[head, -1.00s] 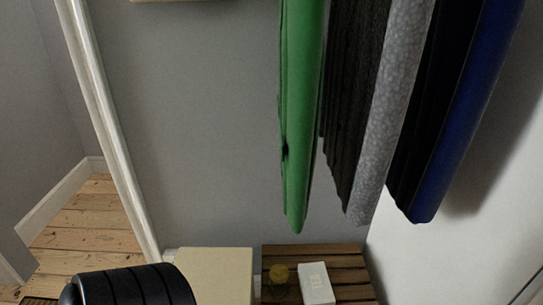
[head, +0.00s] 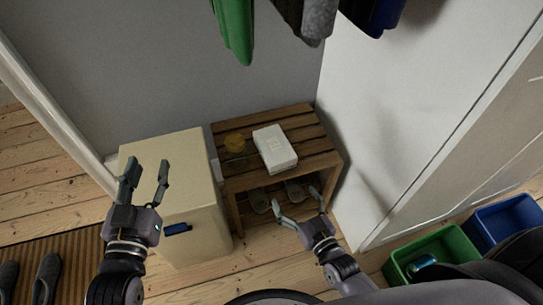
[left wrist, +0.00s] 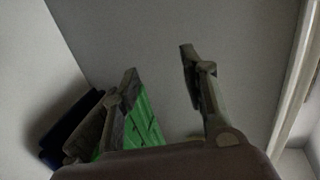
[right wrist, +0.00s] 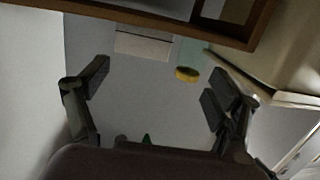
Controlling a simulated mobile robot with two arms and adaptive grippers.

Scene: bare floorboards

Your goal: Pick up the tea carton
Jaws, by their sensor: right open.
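The tea carton is a white box (head: 275,148) lying on the slatted wooden bench (head: 318,147); in the right wrist view it also shows near the top (right wrist: 143,46). My right gripper (head: 297,200) is open and empty, in front of the bench and nearer to me than the carton, not touching it. Its two fingers stand apart in the right wrist view (right wrist: 153,85). My left gripper (head: 149,172) is open and empty in front of the cream cabinet, left of the bench. The left wrist view shows its fingers (left wrist: 160,65) apart with nothing between them.
A jar with a yellow lid (head: 234,141) stands left of the carton. The cream cabinet (head: 172,150) is beside the bench. Shoes (head: 260,201) lie under the bench. Coats (head: 233,30) hang above. A green crate (head: 437,258) and a blue crate (head: 507,220) are at right.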

